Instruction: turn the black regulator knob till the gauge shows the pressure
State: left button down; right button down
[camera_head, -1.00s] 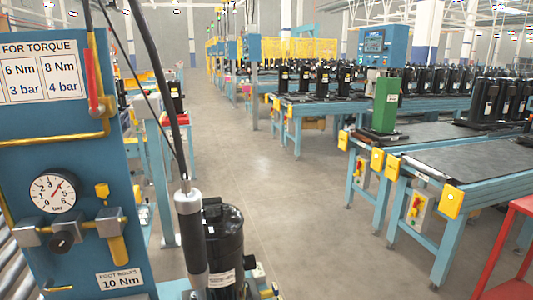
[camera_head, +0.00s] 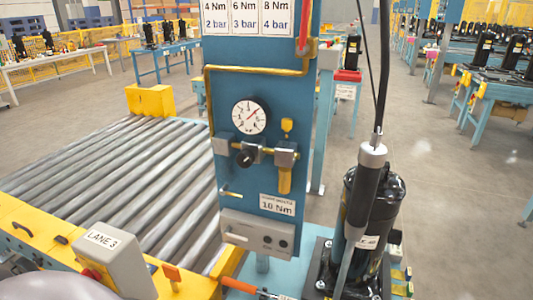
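The black regulator knob (camera_head: 245,158) sits on the front of the regulator assembly on a blue panel (camera_head: 290,110), just below the round white pressure gauge (camera_head: 249,116). The gauge's needle points to the upper right; the numbers are too small to read surely. A chart at the panel's top pairs 4 Nm with 2 bar, 6 Nm with 3 bar and 8 Nm with 4 bar. A label (camera_head: 277,205) low on the panel reads 10 Nm, its upper line blurred. No gripper of mine shows in the head view.
A roller conveyor (camera_head: 110,175) lies left of the panel, with a grey LANE 3 box (camera_head: 115,255) in front. A black compressor (camera_head: 378,205) and a hanging tool (camera_head: 362,195) stand right of the panel. Open floor (camera_head: 430,200) lies farther right.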

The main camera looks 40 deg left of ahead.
aim_at(245, 159)
jog(key=u, duration=1.25)
